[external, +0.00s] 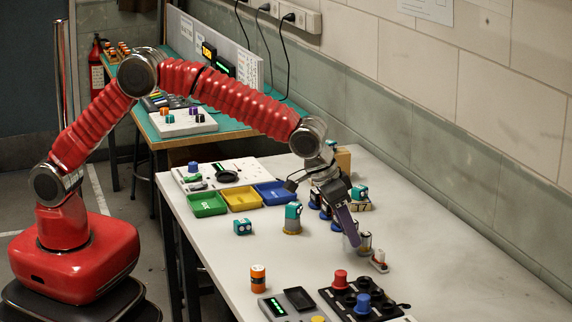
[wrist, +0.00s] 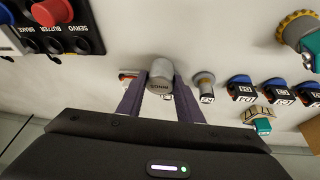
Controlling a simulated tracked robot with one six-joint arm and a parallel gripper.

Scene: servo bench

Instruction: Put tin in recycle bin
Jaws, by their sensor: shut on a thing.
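A grey metal-looking cylinder with dark lettering, most likely the tin (wrist: 161,76), is between the two purple fingers of my gripper (wrist: 161,92) in the wrist view. The fingers are shut on its sides. In the external view my gripper (external: 353,243) points down, low over the right part of the white table, and its near finger hides much of what it holds. Three open trays stand at the table's far left: green (external: 208,204), yellow (external: 242,200) and blue (external: 275,194). I cannot read which is the recycle bin.
A smaller cylinder (wrist: 204,82) stands close to the right of my gripper, beyond it several blue-topped pieces (wrist: 241,84). A red-and-white piece (external: 379,260) is close by. A teal-topped piece (external: 293,217), a teal cube (external: 243,227) and an orange can (external: 258,277) stand nearer the trays' side.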

